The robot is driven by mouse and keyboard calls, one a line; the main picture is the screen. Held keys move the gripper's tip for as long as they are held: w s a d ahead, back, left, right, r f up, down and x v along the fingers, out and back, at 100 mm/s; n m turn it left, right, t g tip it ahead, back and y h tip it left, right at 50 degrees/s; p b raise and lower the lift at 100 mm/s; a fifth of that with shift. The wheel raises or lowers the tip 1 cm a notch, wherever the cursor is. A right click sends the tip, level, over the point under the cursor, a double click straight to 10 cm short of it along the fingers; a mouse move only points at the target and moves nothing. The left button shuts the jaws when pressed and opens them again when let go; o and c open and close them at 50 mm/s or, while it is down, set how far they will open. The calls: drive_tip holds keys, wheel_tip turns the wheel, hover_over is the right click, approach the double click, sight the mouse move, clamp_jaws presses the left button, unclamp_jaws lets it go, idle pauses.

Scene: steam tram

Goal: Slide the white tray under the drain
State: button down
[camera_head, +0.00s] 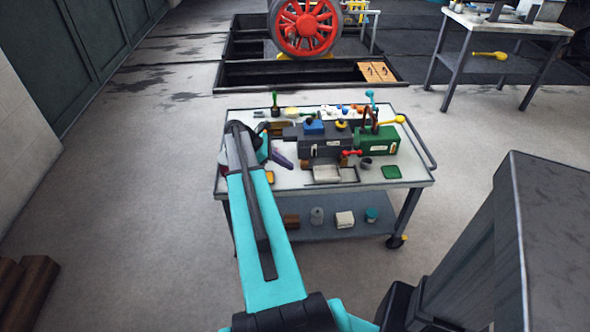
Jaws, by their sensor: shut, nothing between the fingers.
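The white tray (327,174) lies on the top of the wheeled trolley (232,184), at the front of a dark grey metal block (318,144). Its back edge is close to the block's lower front; I cannot tell how far under it reaches. Small brownish fittings sit low on the block's front, and I cannot make out which is the drain. My gripper (283,160) is left of the tray, over the trolley top and apart from the tray. It looks shut and empty. My turquoise arm hides part of it and the trolley's left side.
A green box (378,141) with a yellow-knobbed lever stands right of the block. A dark cup (365,164) and a green pad (391,172) lie right of the tray. Small items crowd the back edge. The front strip of the trolley top is mostly clear.

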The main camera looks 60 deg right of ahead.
drive_tip(key=shift+v, duration=2.15)
drive_tip(key=w+a+f+m+t, duration=0.1)
drive_tip(key=w+a+f, duration=0.2)
drive_tip(key=w+a, duration=0.35)
drive_tip(key=w+a+f+t, duration=0.2)
drive_tip(key=w+a+f, duration=0.1)
drive_tip(key=a, duration=0.6)
drive_tip(key=w+a+f+m+t+y, duration=0.1)
drive_tip(key=a+f, duration=0.3)
drive_tip(key=a, duration=0.3)
drive_tip(key=w+a+f, duration=0.1)
drive_tip(key=a+f, duration=0.4)
drive_tip(key=a, duration=0.3)
drive_tip(key=s+a+f+m+y, duration=0.1)
drive_tip(key=s+a+f, duration=0.35)
drive_tip(key=a, duration=0.45)
drive_tip(key=s+a+f+m+y, duration=0.1)
drive_tip(key=s+a+f, duration=0.2)
drive_tip(key=a+f, duration=0.4)
drive_tip(key=s+a+f+m, duration=0.1)
drive_tip(key=s+a+f, duration=0.1)
drive_tip(key=s+a, duration=0.4)
drive_tip(key=s+a+f+m+g+y, duration=0.1)
drive_tip(key=s+a+f, duration=0.2)
drive_tip(key=s+a, duration=0.4)
drive_tip(key=shift+a+g, duration=0.3)
drive_tip(key=shift+a, duration=0.3)
